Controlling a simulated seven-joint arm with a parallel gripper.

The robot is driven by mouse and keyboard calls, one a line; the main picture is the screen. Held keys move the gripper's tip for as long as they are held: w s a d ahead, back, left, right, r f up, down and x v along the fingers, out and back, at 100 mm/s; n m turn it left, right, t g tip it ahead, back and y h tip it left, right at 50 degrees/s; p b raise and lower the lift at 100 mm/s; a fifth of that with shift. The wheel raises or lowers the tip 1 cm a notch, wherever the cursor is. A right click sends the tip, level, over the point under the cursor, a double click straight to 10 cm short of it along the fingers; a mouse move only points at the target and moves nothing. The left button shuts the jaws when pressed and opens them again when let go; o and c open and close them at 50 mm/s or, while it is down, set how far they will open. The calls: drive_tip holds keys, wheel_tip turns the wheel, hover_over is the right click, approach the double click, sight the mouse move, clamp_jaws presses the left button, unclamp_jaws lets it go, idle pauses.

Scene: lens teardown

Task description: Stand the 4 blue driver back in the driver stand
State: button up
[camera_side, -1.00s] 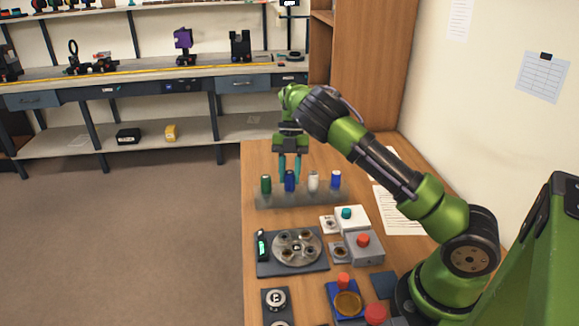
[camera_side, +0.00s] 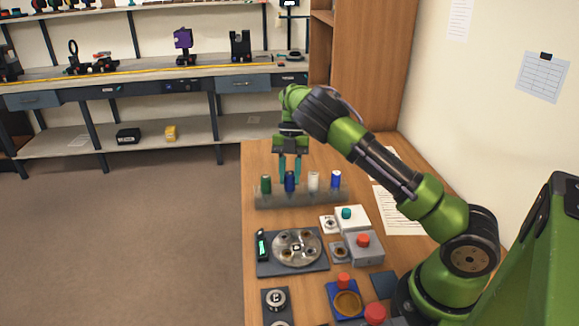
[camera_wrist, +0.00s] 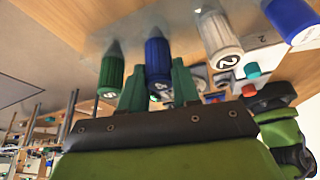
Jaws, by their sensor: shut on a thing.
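The 4 blue driver (camera_side: 290,182) stands upright at the driver stand (camera_side: 310,199), second from the left in the row. My gripper (camera_side: 290,171) is above it with its teal fingers shut on the handle. In the wrist view the fingers (camera_wrist: 158,88) flank the blue handle (camera_wrist: 157,58), and a 4 shows partly between them. The driver's lower end is hidden in the side view, so I cannot tell how deep it sits in the stand.
A green driver (camera_side: 266,184) stands to the left, a white driver marked 2 (camera_side: 313,181) and another blue driver (camera_side: 336,180) to the right. In front are a round-plated fixture (camera_side: 297,247) and button boxes (camera_side: 363,247). The table behind the stand is clear.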

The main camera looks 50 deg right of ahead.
drive_tip(key=shift+f, duration=0.3)
drive_tip(key=o, duration=1.1)
drive_tip(key=shift+c, duration=0.2)
drive_tip(key=shift+o, duration=0.3)
drive_tip(key=o, duration=0.4)
drive_tip(key=shift+r, duration=3.5)
